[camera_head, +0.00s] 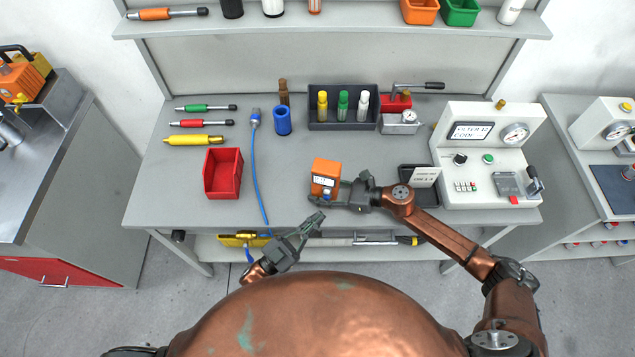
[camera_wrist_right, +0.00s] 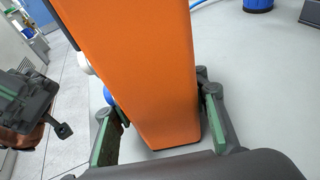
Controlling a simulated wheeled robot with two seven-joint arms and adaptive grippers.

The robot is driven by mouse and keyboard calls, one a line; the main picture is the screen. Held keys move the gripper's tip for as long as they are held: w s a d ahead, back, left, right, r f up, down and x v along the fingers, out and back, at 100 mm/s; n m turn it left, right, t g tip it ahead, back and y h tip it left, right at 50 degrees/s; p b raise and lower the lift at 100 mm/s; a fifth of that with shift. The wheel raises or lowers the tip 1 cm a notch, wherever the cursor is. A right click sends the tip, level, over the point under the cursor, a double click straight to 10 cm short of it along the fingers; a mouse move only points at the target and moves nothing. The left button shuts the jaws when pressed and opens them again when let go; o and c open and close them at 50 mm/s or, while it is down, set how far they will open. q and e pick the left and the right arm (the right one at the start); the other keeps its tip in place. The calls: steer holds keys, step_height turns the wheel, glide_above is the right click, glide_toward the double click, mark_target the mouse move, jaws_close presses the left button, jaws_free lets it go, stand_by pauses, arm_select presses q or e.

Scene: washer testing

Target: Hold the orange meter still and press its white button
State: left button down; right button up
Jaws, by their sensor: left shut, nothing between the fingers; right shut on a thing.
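The orange meter (camera_head: 325,172) stands upright near the front edge of the workbench. Its pale display and a small blue part on its front face me in the head view. My right gripper (camera_head: 328,198) reaches in from the right and is shut on the meter low down. In the right wrist view the meter's orange body (camera_wrist_right: 140,65) fills the middle between the green-padded fingers. A white rounded part (camera_wrist_right: 84,64), likely the button, sticks out from its left side there. My left gripper (camera_head: 316,220) is shut and empty, in front of the meter and apart from it. It also shows in the wrist view (camera_wrist_right: 62,130).
On the workbench (camera_head: 370,215) stand a red bin (camera_head: 223,173), a blue cable (camera_head: 257,170), a dark tray of bottles (camera_head: 343,106) and a white test panel (camera_head: 488,155). A black tray (camera_head: 417,178) lies by my right arm.

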steer(key=o, duration=1)
